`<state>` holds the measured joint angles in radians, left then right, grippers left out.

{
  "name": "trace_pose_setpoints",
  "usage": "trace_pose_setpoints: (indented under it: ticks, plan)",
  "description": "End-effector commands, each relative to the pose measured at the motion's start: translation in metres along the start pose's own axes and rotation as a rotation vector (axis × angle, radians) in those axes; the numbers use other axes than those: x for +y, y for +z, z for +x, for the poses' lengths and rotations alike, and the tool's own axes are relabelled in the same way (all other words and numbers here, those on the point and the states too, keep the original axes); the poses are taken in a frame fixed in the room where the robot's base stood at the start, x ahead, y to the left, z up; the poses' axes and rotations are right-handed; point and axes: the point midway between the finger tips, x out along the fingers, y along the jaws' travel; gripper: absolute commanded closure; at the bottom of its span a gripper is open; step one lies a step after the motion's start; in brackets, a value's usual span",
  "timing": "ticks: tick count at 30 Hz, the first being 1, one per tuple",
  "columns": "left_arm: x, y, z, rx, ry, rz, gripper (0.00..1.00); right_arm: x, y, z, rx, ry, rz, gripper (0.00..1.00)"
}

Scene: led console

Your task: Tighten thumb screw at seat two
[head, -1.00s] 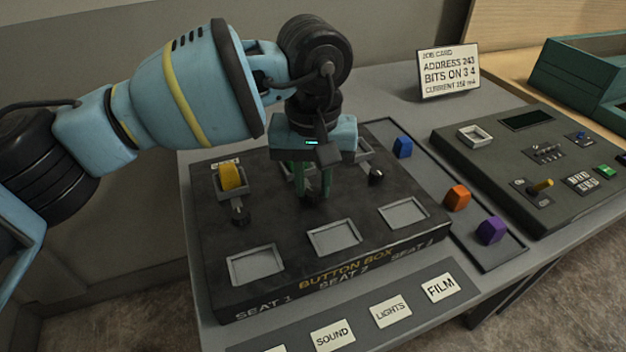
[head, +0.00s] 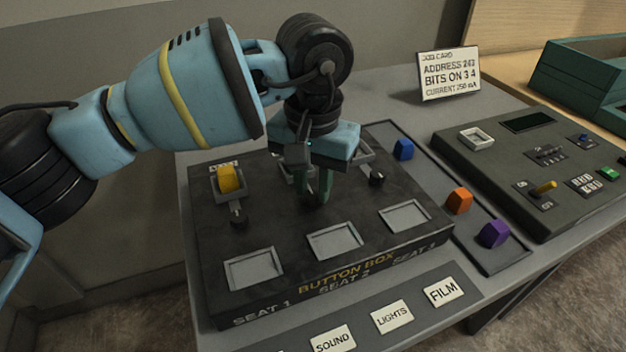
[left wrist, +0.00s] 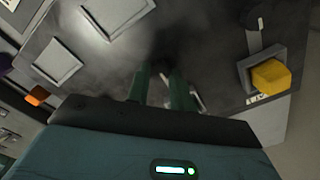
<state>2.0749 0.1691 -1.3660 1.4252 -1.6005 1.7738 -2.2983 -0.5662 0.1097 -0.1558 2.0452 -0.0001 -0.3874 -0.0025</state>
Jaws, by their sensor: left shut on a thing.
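My left gripper (head: 318,198) points straight down over the middle of the black button box (head: 215,290), at the seat two column. Its green fingers are shut on the seat two thumb screw, which the fingers almost wholly hide. In the left wrist view the fingers (left wrist: 162,88) reach down to the box top, with dark shadow around their tips. The seat two socket (head: 334,240) behind the front label is an empty grey recess. My right gripper is not in view.
A yellow button (head: 227,178) sits in the seat one holder, with its thumb screw (head: 238,216) in front. Seat three's screw (head: 377,179) stands close right of my gripper. Blue (head: 403,149), orange (head: 459,201) and purple (head: 495,233) buttons lie in the right tray. A console (head: 545,160) stands beyond.

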Motion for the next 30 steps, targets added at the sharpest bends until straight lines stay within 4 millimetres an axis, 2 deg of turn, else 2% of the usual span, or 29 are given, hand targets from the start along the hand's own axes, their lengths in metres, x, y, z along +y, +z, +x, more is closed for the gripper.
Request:
trace_pose_setpoints:
  ticks: [1, 4, 5, 9, 10, 20, 23, 30]
  plan:
    - [-0.001, -0.002, -0.005, 0.011, 0.001, -0.002, 1.00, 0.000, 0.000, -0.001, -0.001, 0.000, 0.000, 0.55]
    - [-0.001, -0.002, -0.005, 0.010, 0.001, -0.003, 1.00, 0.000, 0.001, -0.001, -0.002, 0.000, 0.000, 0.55]
    - [-0.001, -0.002, -0.005, 0.010, 0.001, -0.003, 0.75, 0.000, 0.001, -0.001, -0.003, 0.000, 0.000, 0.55]
    - [-0.001, -0.001, -0.004, 0.007, 0.001, -0.003, 0.57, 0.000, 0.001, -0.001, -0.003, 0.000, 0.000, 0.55]
    - [-0.001, -0.001, -0.003, 0.007, 0.000, -0.003, 0.55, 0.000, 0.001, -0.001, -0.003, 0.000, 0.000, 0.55]
    - [0.000, -0.001, -0.005, 0.004, 0.000, -0.003, 0.55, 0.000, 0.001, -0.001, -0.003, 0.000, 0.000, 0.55]
    - [0.000, -0.001, -0.016, 0.005, 0.002, -0.003, 0.55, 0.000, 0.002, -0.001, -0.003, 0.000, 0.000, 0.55]
    - [0.000, -0.001, -0.055, 0.006, 0.000, -0.003, 0.55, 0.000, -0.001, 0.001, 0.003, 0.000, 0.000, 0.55]
